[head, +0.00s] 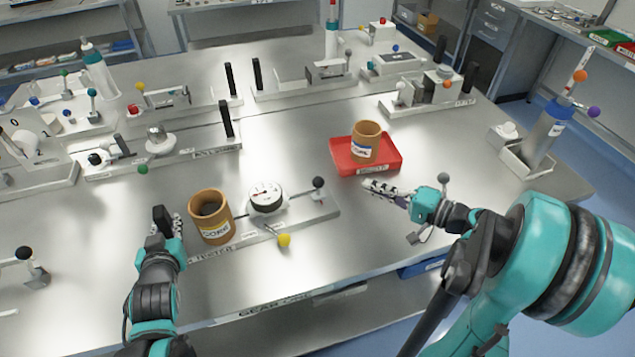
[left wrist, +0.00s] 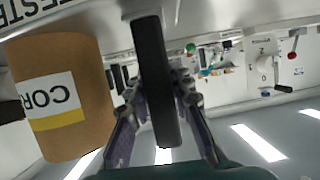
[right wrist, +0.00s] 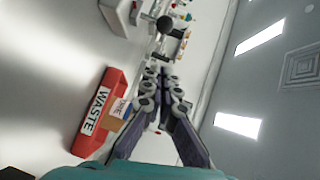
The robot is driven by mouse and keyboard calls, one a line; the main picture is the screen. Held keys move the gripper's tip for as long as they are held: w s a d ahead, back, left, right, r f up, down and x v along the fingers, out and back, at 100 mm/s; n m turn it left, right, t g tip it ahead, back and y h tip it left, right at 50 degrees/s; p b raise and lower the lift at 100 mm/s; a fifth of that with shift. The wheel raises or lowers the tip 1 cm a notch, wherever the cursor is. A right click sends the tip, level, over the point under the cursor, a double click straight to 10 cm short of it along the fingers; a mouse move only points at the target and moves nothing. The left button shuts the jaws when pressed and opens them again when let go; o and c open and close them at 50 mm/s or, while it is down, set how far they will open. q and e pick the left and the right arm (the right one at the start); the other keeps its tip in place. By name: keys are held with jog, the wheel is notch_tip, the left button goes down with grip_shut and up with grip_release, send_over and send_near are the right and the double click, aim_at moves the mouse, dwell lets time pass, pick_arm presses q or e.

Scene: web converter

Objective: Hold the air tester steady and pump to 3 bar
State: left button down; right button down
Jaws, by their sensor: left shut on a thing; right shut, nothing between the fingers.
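The air tester (head: 300,215) is a flat metal base on the table with a round white gauge (head: 266,195), a black-knobbed lever (head: 318,184) and a yellow ball (head: 284,240). The gauge needle is too small to read. A brown core (head: 210,216) stands upright at its left part; it also shows in the left wrist view (left wrist: 62,98). My left gripper (head: 165,222) is shut on the black upright handle (left wrist: 155,80) at the tester's left end. My right gripper (head: 380,188) is shut and empty, right of the black-knobbed lever and apart from it.
A red waste tray (head: 345,150) holding another brown core (head: 366,142) lies just behind my right gripper. Other fixtures with black handles (head: 226,118) stand behind the tester. A blue-capped bottle (head: 548,130) stands in a holder at the right. Bare table lies before the tester.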

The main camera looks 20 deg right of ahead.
aim_at(318, 186)
jog(key=w+a, duration=0.1)
jog(key=a, duration=0.1)
jog(key=w+a+f, duration=0.1)
jog(key=w+a, duration=0.3)
jog(key=shift+a+f, duration=0.25)
jog(key=shift+a, duration=0.1)
jog(key=shift+w+a+f, duration=0.1)
jog(key=shift+a, duration=0.25)
